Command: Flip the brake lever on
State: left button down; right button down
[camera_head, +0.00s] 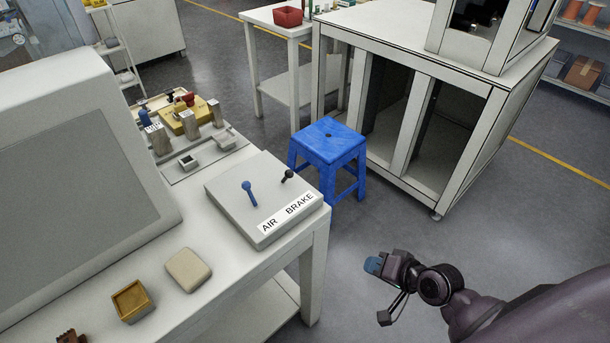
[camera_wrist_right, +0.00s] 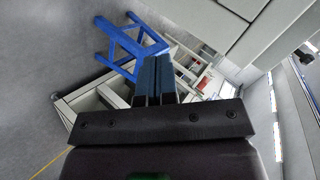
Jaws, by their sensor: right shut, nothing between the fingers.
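The air brake box (camera_head: 237,212) is a grey slab with an "AIR BRAKE" label, on the right end of the table in the head view. A blue lever (camera_head: 249,192) with a round knob stands up from its top. A short black lever (camera_head: 287,176) is at its far right corner. My right gripper (camera_head: 374,265) is in the air over the floor, to the right of the box and apart from it. In the right wrist view its blue fingers (camera_wrist_right: 155,80) are together with nothing between them. My left gripper is not in view.
A blue stool (camera_head: 330,145) stands behind the box. A large grey console (camera_head: 80,190) fills the table's left side.

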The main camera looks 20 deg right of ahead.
jog(key=w+d+r+m+y+b, duration=0.2)
jog(key=w+r+m+y, duration=0.7)
jog(key=w+r, duration=0.4)
notch_tip(320, 180, up, 2)
jog(key=shift+d+r+m+g, duration=0.2)
jog(key=shift+d+m+g, duration=0.1)
jog(key=shift+d+g, duration=0.1)
jog(key=shift+w+a, duration=0.15)
